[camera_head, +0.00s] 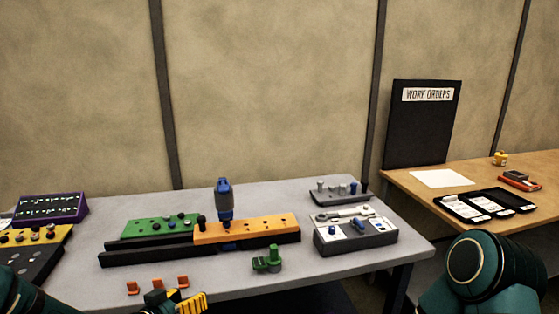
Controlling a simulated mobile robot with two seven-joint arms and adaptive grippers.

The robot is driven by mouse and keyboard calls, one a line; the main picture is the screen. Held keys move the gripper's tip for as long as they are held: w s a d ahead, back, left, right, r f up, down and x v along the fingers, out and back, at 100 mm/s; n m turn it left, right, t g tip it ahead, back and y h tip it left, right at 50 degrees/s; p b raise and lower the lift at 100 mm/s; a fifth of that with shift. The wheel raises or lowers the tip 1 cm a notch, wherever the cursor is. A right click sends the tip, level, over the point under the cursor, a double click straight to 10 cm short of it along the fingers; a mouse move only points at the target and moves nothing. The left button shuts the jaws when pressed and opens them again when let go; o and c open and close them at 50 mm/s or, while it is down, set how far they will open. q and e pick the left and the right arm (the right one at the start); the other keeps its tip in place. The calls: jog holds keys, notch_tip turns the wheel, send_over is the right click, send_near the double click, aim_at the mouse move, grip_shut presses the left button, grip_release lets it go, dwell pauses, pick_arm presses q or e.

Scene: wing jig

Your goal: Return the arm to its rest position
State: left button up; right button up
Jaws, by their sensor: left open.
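My left gripper (173,299) shows at the bottom edge, left of centre, in front of the grey table (250,275). Its dark fingers and a yellow ribbed part are partly cut off by the frame. It is open, and I see nothing held in it. Part of my teal left arm (14,291) shows in the bottom left corner. My teal right arm (490,272) is at the bottom right; its gripper is out of view.
The table holds a black jig (125,257) with green (150,228) and orange (262,228) plates, a blue tool (224,200) upright, a green clamp (267,261), small orange clips (132,288) and a grey tool tray (350,242). A wooden bench (410,185) stands right.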

pick_arm(q)
jog(key=s+d+f+n+g+y, duration=0.1)
jog(key=s+d+f+g, duration=0.4)
jog(key=s+f, duration=0.5)
jog(key=s+d+f+n+g+y, duration=0.1)
jog(key=s+d+f+n+g, duration=0.1)
jog(key=s+d+f+g, duration=0.4)
jog(key=s+f, duration=0.4)
jog(key=f, duration=0.2)
jog(key=shift+s+d+f+g, duration=0.15)
jog(key=shift+d+f+g, duration=0.15)
jog(key=shift+f, duration=0.1)
